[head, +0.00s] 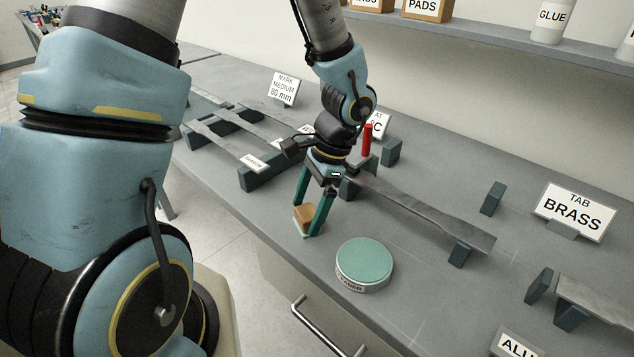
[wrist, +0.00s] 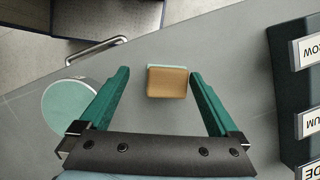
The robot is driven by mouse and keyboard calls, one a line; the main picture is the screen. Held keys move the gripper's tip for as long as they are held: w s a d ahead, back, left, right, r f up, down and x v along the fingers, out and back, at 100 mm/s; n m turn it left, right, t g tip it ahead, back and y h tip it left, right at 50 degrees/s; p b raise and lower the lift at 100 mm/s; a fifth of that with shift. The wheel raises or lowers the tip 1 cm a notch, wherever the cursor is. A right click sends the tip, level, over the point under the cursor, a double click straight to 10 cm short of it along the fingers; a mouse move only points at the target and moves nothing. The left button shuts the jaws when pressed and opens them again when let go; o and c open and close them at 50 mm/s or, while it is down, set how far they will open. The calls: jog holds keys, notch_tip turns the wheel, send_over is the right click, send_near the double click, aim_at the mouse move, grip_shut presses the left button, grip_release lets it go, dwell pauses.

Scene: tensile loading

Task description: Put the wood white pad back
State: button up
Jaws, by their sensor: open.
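The wood white pad (head: 303,213) is a small wooden block with a pale layer along one face. It is near the front edge of the grey bench. It also shows in the wrist view (wrist: 167,83), tan with a pale strip on its far side. My gripper (head: 306,226) points down over it with green fingers open. In the wrist view the fingers (wrist: 160,74) stand on either side of the block with a gap at each side, wider on the left.
A round green-topped tin (head: 365,262), its label partly readable as "EANER", stands just right of my gripper. A long metal strip (head: 428,213) on dark supports and a red upright piece (head: 367,141) are behind. A drawer handle (head: 325,326) is below the edge.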

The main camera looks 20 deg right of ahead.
jog(key=b+v, duration=0.1)
jog(key=v, duration=0.9)
jog(key=w+a+n+t+h, duration=0.1)
jog(key=w+a+n+h, duration=0.1)
jog(key=a+n, duration=0.6)
jog(key=w+a+n+t+h, duration=0.1)
jog(key=w+a+n, duration=0.3)
jog(key=a+n, duration=0.4)
jog(key=a+h, duration=0.1)
jog(key=a, duration=0.6)
jog(key=shift+a+f, duration=0.15)
jog(key=shift+a, duration=0.2)
